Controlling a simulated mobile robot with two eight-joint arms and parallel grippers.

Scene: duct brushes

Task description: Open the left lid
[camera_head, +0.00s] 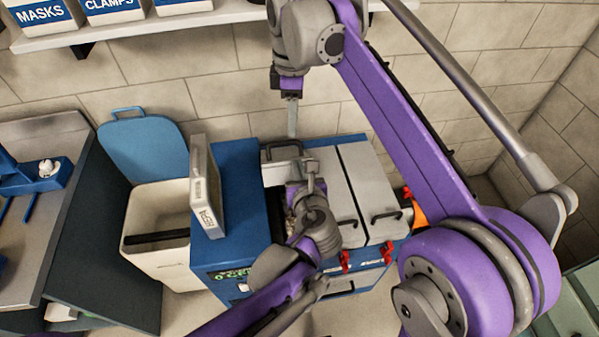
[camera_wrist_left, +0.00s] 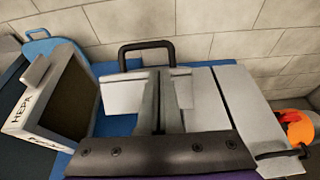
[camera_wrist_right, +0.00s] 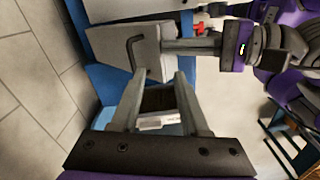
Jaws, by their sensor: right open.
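The left lid (camera_head: 275,174) of the blue machine is grey and stands raised at the back left of the machine. Its dark handle (camera_head: 281,148) shows at the top, and also in the left wrist view (camera_wrist_left: 147,46). My left gripper (camera_head: 309,165) is in front of the raised lid (camera_wrist_left: 122,96), its fingers close together with nothing seen between them. In the right wrist view its fingertips reach the lid (camera_wrist_right: 122,47); firm contact is unclear. My right gripper (camera_head: 292,118) is open and empty above the back of the machine, pointing down. The opening (camera_wrist_right: 158,98) below the lid is dark.
Two other grey lids (camera_head: 374,190) lie shut to the right, with dark handles. A HEPA filter (camera_head: 206,187) stands on the machine's blue left top. A white bin (camera_head: 150,225) with a blue lid stands left. A shelf with labelled boxes (camera_head: 110,8) hangs above.

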